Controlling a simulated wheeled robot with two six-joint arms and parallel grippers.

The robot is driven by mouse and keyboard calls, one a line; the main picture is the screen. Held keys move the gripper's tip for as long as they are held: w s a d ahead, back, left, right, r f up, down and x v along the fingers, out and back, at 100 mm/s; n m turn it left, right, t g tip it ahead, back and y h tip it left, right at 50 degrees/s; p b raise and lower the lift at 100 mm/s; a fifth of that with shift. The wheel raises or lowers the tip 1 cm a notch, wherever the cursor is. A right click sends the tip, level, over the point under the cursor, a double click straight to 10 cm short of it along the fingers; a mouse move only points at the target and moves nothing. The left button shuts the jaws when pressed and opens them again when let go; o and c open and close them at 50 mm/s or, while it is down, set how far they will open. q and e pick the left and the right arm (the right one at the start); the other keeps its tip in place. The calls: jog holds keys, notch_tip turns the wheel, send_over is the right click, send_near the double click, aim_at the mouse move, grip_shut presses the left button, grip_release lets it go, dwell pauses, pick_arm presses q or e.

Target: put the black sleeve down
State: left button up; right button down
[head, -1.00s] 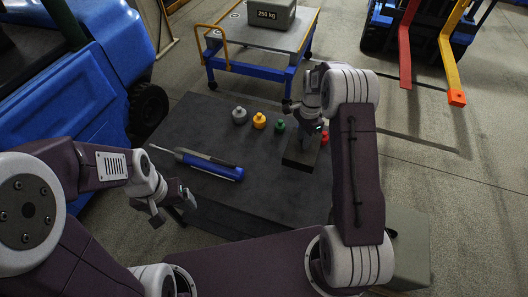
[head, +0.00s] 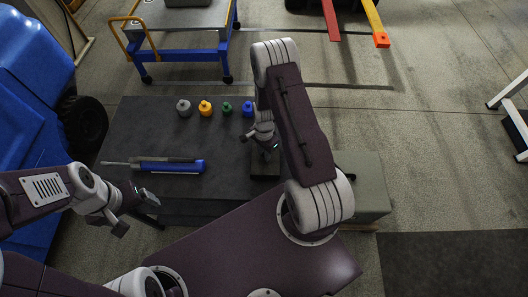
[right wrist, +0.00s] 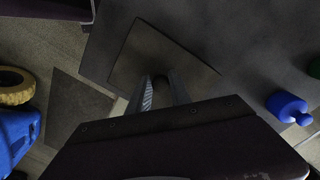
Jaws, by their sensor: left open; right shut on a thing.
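My right gripper (head: 268,156) is low over a dark square plate (head: 262,174) at the right side of the black table (head: 215,190). In the right wrist view its two fingers (right wrist: 161,92) are shut on a small dark round thing, the black sleeve (right wrist: 160,79). Most of the sleeve is hidden by the fingers, and I cannot tell whether it touches the plate (right wrist: 150,50). My left gripper (head: 136,212) is open and empty near the table's front left corner.
Grey (head: 184,108), yellow (head: 205,108), green (head: 227,107) and blue (head: 248,109) knobbed weights stand along the table's back. A blue-handled tool (head: 165,166) lies at the left. A grey-green box (head: 362,190) stands right of the table. A cart (head: 185,45) is behind.

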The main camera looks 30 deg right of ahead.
jog(key=shift+f, duration=0.35)
jog(key=shift+s+d, duration=0.1)
jog(key=c, duration=1.2)
grip_release()
jog(key=shift+f, duration=0.1)
